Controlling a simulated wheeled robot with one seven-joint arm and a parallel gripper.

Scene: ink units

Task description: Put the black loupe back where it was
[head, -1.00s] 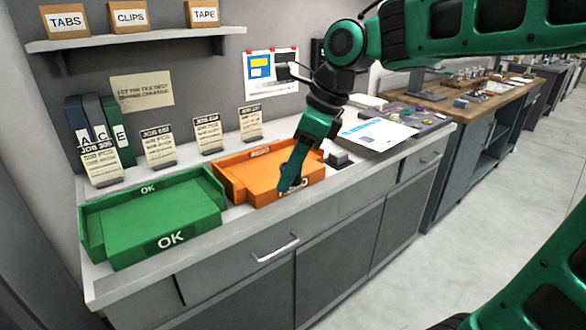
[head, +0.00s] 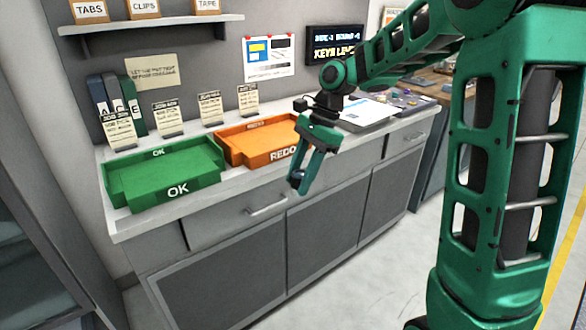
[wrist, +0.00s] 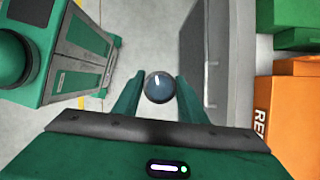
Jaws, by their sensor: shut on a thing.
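The black loupe (wrist: 159,88) shows in the wrist view as a dark-rimmed round piece with a bluish glass face, between my two green fingers. My gripper (head: 298,182) is shut on it and points down. In the head view the gripper hangs in front of the counter edge, to the right of the orange REDO tray (head: 262,158), and the loupe is mostly hidden by the fingers. I cannot tell from these frames which spot the loupe came from.
A green OK tray (head: 150,199) stands left of the orange tray on the white counter (head: 128,226). Small job cards (head: 210,108) stand behind the trays. A white sheet (head: 368,112) lies at the counter's right. Drawers and cupboard fronts are below. Floor in front is clear.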

